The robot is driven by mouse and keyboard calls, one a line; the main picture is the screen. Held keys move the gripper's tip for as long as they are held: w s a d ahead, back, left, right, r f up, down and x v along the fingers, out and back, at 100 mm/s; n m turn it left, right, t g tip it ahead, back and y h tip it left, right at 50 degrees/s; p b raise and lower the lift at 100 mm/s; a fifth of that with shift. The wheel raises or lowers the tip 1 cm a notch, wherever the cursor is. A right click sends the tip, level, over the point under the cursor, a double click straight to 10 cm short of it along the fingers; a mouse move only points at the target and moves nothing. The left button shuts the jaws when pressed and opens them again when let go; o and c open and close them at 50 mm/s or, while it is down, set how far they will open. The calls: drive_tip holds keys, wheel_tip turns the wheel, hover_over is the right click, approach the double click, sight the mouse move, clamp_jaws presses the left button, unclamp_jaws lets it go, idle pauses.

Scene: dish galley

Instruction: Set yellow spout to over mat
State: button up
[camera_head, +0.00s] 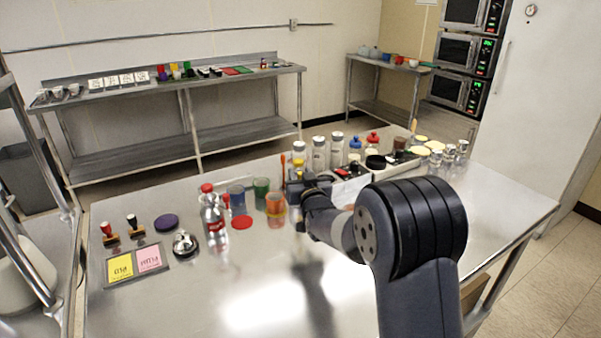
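My gripper (296,184) is low over the steel table, near its middle, at the far end of my dark arm. Its fingers are small and partly hidden by the wrist, so I cannot tell whether they are open or shut. A clear bottle with a yellow top (298,150) stands upright just behind my gripper; its lower part is hidden, and I cannot tell whether they touch. I cannot tell which flat piece is the mat.
A red-capped bottle (213,215), coloured tumblers (275,210) and a bell (184,244) stand left of my gripper. Clear bottles (319,153) and trays crowd the back right. A card holder (136,264) lies at the left. The table's front middle is clear.

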drive_tip(key=shift+w+a, duration=0.1)
drive_tip(key=shift+w, duration=0.15)
drive_tip(key=shift+c, duration=0.2)
clamp_jaws()
idle(0.3)
